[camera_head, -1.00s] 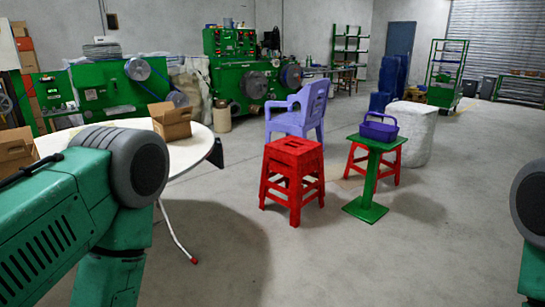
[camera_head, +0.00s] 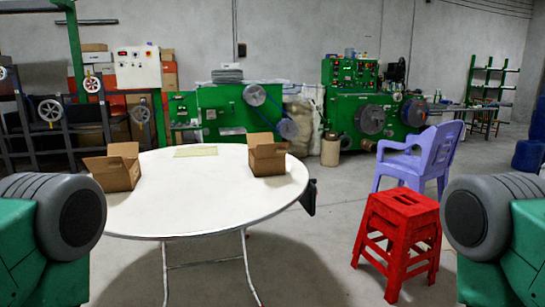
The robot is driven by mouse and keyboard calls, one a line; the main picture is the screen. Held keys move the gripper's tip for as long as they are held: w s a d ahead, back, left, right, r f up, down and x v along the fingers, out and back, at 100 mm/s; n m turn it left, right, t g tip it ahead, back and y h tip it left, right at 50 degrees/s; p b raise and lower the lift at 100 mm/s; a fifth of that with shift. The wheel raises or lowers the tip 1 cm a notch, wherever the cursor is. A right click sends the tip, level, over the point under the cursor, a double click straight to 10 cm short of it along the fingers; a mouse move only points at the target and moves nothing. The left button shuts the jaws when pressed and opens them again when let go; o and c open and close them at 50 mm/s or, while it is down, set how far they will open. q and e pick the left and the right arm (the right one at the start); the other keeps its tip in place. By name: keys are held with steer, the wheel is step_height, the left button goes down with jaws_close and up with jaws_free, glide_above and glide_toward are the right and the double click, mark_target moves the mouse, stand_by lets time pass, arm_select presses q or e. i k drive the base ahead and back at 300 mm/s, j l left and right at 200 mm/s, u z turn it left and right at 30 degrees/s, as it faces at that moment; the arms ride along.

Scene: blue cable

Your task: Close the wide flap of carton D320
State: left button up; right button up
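Two open brown cartons stand on the round white table (camera_head: 190,215) ahead of me. The left carton (camera_head: 122,172) has a flap spread out to its left. The right carton (camera_head: 268,158) has flaps standing up. No D320 label can be read on either, so I cannot tell which one is carton D320. Only the rounded grey and green upper parts of my arms show at the lower left and lower right. Neither gripper is in view, and nothing of mine is seen touching a carton.
A red stool (camera_head: 398,235) and a purple chair (camera_head: 425,160) stand right of the table. A flat tan piece (camera_head: 196,151) lies near the table's far edge. Green machines (camera_head: 225,112) line the back wall. Floor between table and stool is clear.

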mark_target(272, 149)
steer(key=i+l+u, duration=0.2)
steer(key=i+l, duration=0.25)
steer(key=i+l+u, duration=0.2)
steer(key=i+l, duration=0.2)
steer(key=l, duration=0.15)
